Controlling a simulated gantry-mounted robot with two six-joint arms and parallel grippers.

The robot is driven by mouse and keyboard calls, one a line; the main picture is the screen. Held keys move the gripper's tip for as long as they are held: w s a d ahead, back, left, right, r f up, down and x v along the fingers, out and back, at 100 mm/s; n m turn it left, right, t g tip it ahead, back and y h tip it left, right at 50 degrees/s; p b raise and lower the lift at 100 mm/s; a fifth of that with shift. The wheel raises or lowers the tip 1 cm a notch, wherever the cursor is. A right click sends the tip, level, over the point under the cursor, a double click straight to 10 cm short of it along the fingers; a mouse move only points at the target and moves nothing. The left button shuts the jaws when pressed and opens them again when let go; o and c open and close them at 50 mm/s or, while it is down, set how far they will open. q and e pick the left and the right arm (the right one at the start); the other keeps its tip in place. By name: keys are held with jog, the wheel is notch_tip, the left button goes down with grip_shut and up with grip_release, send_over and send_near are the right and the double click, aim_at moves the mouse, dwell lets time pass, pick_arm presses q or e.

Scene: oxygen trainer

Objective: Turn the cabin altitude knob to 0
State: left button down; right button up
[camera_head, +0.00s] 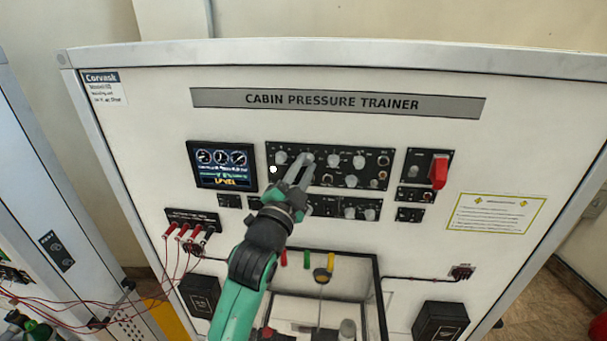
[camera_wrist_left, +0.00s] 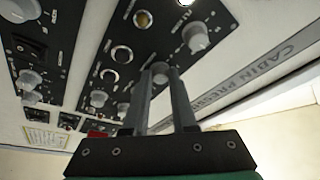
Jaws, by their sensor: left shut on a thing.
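My left gripper (camera_head: 300,167) reaches up from below to the upper black control panel on the trainer's face. Its fingers are shut on a small grey knob (camera_head: 308,158) in the upper row of that panel. In the left wrist view the knob (camera_wrist_left: 160,69) sits between the two fingertips of the gripper (camera_wrist_left: 161,80). The knob's label and scale are too small or hidden, so I cannot read its setting or confirm it is the cabin altitude one. My right gripper is not in view.
Other knobs (camera_head: 333,160) sit close by on the same panel. A display (camera_head: 223,165) reading LEVEL is to the left, and a red switch cover (camera_head: 439,171) to the right. Red cables (camera_head: 175,262) hang at the lower left. An open recess (camera_head: 377,300) lies below.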

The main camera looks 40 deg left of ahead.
pick_arm(q)
jog(key=n+y+b, duration=0.1)
jog(key=n+b, duration=0.1)
jog(key=b, duration=0.1)
jog(key=n+y+b, duration=0.1)
jog(key=n+b, duration=0.2)
jog(key=n+y+b, duration=0.1)
jog(key=n+b, duration=0.2)
jog(key=shift+w+d+f+g+b, duration=0.1)
jog(key=shift+d+f+g+b, duration=0.1)
jog(key=shift+f+g+b, duration=0.15)
jog(key=shift+r+n+y+b, duration=0.2)
jog(key=shift+n+y+b, duration=0.65)
jog(key=shift+n, duration=0.35)
jog(key=c, duration=0.7)
grip_release()
